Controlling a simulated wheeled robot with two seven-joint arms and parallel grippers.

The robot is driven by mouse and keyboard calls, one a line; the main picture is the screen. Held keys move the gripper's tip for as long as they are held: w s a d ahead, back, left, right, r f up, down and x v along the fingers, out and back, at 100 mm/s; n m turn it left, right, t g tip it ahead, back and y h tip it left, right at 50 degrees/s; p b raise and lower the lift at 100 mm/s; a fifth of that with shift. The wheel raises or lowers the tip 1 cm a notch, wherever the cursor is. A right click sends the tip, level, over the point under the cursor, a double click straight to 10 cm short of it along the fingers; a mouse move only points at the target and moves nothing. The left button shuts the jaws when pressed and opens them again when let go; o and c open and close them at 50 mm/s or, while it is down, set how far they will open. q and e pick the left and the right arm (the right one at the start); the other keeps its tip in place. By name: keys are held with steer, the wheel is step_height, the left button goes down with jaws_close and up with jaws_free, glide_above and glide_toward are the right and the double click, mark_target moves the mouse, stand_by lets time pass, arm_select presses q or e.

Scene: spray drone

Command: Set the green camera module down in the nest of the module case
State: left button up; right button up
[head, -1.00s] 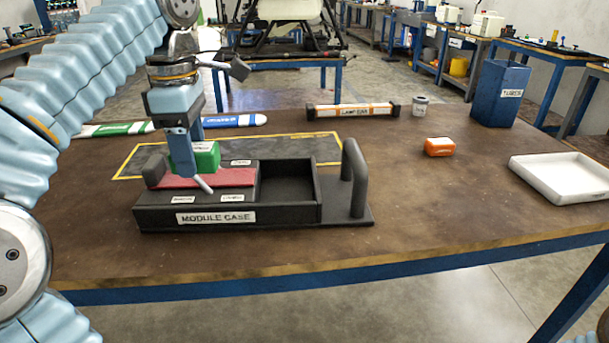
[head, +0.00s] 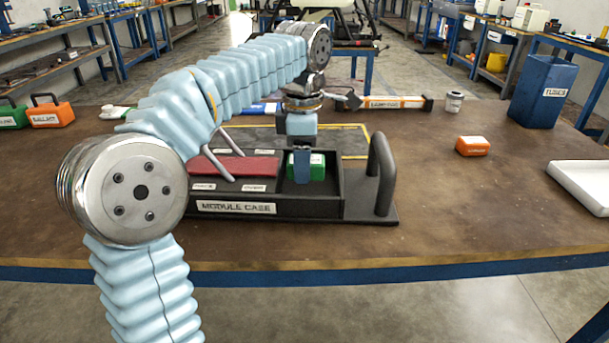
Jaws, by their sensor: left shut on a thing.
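The black module case (head: 325,211) stands on the table, with a red pad (head: 243,166) in its left part, an open compartment on the right and a tall handle at its right end. My left gripper (head: 302,169) points down over the right compartment. It is shut on the green camera module (head: 319,167). The module is level with the compartment's opening, and the gripper hides part of it. I cannot tell whether it touches the floor of the compartment. My right gripper is not in view.
An orange block (head: 472,146), a small jar (head: 454,102), a blue bin (head: 543,92) and a white tray (head: 585,185) are on the right. A labelled bar (head: 397,103) lies behind the case. Orange (head: 52,113) and green cases sit far left.

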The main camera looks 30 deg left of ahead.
arm_select(q)
steer(key=shift+w+f, duration=0.1)
steer(key=shift+f, duration=1.65)
steer(key=shift+b, duration=0.3)
steer(key=shift+f, duration=0.15)
steer(key=o, duration=1.2)
steer(key=shift+r, duration=0.45)
step_height(320, 180, up, 12)
steer(key=shift+d+f+p, duration=0.1)
steer(key=shift+f+p, duration=0.15)
steer(key=shift+p, duration=0.85)
